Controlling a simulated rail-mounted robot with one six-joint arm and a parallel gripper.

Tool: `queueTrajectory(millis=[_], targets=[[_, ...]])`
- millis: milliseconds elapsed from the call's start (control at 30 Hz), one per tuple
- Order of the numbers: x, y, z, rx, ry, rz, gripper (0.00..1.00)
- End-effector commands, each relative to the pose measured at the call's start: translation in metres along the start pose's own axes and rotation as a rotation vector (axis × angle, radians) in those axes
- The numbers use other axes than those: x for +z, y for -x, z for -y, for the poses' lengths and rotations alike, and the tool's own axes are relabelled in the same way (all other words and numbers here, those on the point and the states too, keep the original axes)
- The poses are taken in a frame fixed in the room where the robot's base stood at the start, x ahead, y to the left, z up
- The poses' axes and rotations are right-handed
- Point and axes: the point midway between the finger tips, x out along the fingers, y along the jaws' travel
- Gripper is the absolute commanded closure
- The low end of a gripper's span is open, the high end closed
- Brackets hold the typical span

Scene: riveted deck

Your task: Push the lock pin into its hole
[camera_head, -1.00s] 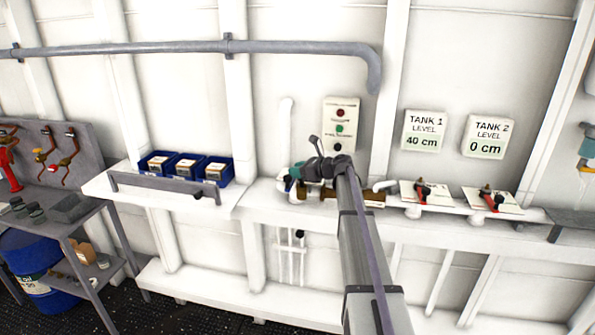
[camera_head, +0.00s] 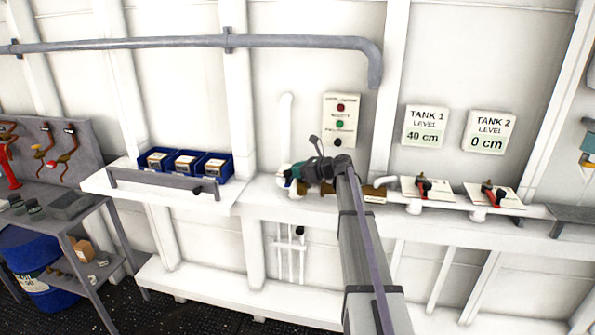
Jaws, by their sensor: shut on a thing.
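My gripper (camera_head: 299,178) is at the pipework on the wall ledge, at the left end of a brass pipe (camera_head: 375,193). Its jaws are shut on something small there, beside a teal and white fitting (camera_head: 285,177). The gripper body and my arm cover most of this spot, so I cannot make out what is held. I cannot tell the lock pin or its hole apart from the fittings at this size.
A white upright pipe (camera_head: 286,125) and an indicator panel (camera_head: 341,120) stand behind the gripper. Two red-handled valves (camera_head: 422,187) (camera_head: 489,195) are to the right on the ledge. Blue bins (camera_head: 185,163) sit on the left shelf. A blue drum (camera_head: 35,265) is under the bench.

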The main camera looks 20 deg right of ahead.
Motion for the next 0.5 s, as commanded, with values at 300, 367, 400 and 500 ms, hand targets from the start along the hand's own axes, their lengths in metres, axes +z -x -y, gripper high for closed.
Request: queueTrajectory(millis=[300,367,400,500], targets=[[0.0001,0.0002,-0.0002,0.0,0.0,-0.001,0.45],[0.0001,0.0002,-0.0003,0.001,0.0,-0.001,0.39],[0.0001,0.0001,-0.0003,0.001,0.0,-0.001,0.36],[0.0001,0.0001,-0.0004,0.001,0.0,-0.001,0.36]])
